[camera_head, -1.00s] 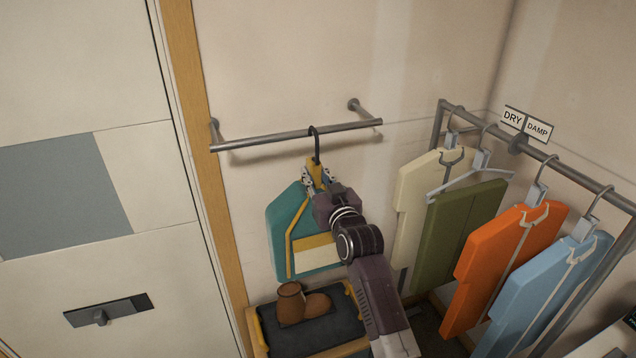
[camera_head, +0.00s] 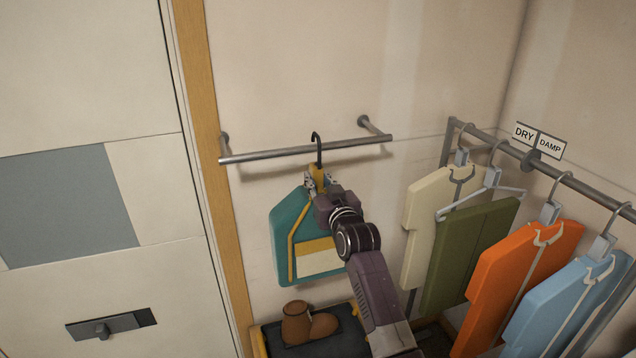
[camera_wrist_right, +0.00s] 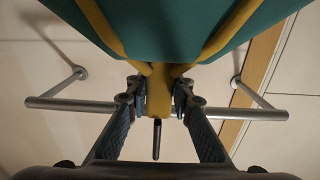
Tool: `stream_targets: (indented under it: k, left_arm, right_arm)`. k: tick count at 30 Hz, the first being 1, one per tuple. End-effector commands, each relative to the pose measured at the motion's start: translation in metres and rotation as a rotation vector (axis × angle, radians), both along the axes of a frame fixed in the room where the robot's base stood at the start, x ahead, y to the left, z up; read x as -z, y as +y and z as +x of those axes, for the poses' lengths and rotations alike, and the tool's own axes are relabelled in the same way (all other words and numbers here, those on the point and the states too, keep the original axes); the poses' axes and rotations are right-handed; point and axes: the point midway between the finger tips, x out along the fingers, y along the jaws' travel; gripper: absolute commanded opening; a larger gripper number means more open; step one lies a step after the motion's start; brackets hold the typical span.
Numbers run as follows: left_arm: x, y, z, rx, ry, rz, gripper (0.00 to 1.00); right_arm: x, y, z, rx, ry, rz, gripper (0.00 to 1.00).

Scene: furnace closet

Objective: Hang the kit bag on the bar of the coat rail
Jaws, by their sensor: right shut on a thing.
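The kit bag (camera_head: 290,235) is teal with yellow trim and a pale panel, and hangs upright below a black hook (camera_head: 319,150). My right gripper (camera_head: 318,182) is shut on the yellow neck of the bag, under the hook. In the right wrist view, the fingers (camera_wrist_right: 158,100) pinch this yellow neck (camera_wrist_right: 158,92) from both sides. The grey bar of the coat rail (camera_head: 265,155) runs level along the wall. The hook's top shows above the bar and its shank crosses in front of it. I cannot tell whether the hook is over the bar. My left gripper is out of view.
A second rail (camera_head: 590,188) at right carries cream (camera_head: 428,210), olive (camera_head: 468,250), orange (camera_head: 520,275) and light blue (camera_head: 560,300) garments, under DRY and DAMP signs. Brown boots (camera_head: 305,325) stand on a dark tray below the bag. A wooden door frame (camera_head: 205,120) is left of the bar.

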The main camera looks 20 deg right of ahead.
Motion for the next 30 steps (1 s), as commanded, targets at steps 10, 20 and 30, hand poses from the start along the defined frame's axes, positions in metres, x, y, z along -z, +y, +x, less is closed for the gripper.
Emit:
stream_targets:
  k: [10, 20, 30]
  left_arm:
    - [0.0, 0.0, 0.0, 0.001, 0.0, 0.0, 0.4]
    - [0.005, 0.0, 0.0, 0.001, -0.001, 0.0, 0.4]
    - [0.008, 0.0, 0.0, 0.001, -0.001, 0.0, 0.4]
  right_arm:
    - [-0.004, 0.0, 0.001, 0.0, -0.007, 0.0, 0.0]
    - [-0.003, 0.0, 0.009, 0.0, -0.007, -0.001, 0.0]
    - [-0.003, 0.001, 0.016, 0.0, -0.007, -0.001, 0.0]
